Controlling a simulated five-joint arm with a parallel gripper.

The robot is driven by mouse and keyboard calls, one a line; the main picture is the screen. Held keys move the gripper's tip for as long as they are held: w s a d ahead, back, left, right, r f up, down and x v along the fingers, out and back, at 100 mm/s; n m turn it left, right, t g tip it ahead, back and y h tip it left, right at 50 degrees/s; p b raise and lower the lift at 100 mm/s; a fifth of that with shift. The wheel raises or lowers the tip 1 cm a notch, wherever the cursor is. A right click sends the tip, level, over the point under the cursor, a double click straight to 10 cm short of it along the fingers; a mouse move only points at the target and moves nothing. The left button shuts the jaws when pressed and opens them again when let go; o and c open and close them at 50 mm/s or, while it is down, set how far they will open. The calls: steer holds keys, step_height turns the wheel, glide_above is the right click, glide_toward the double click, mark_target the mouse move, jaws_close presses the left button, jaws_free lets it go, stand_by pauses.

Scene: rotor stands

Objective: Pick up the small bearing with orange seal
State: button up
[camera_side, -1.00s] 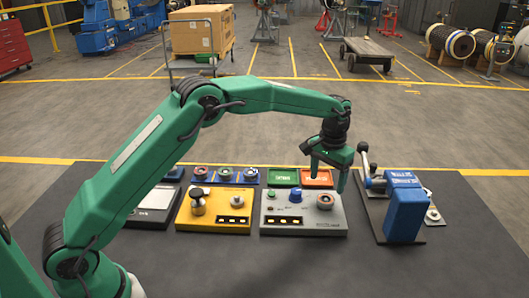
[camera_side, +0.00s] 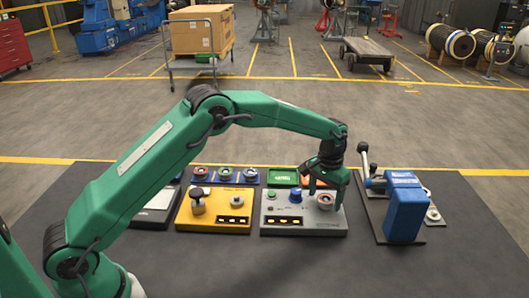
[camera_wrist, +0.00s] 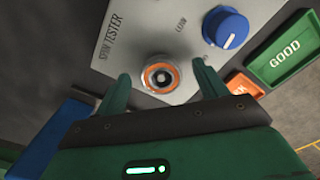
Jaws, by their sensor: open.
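The small bearing with orange seal (camera_wrist: 162,77) sits on the grey spin tester (camera_wrist: 160,25), showing an orange ring around a dark centre in the wrist view. In the side view the bearing (camera_side: 325,201) is at the tester's right end, partly hidden by my gripper. My gripper (camera_side: 326,196) is open and points down over it. In the wrist view its two green fingertips (camera_wrist: 161,82) lie on either side of the bearing with gaps between. I cannot tell how far above the bearing the tips are.
A blue knob (camera_wrist: 228,28) stands near the bearing. Behind the tester are a green GOOD tray (camera_side: 283,178) and an orange tray (camera_side: 312,182). A yellow station (camera_side: 213,222) is on the left, a blue press (camera_side: 404,212) on the right. A blue rack (camera_side: 250,177) holds several bearings.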

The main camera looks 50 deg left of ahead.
stand_by(0.4)
steer(key=c, duration=1.1)
steer(key=shift+r, duration=0.2)
steer(key=shift+r, duration=0.6)
steer(key=r, duration=0.3)
steer(key=shift+s+d, duration=0.15)
steer(key=shift+d, duration=0.1)
steer(key=s+d+r, duration=0.4)
steer(key=s+d, duration=0.1)
steer(key=s+d+r, duration=0.2)
steer(key=d, duration=0.1)
steer(key=shift+s+d+r, duration=0.15)
steer(key=shift+r, duration=0.1)
steer(key=shift+r, duration=0.15)
steer(key=shift+r, duration=1.3)
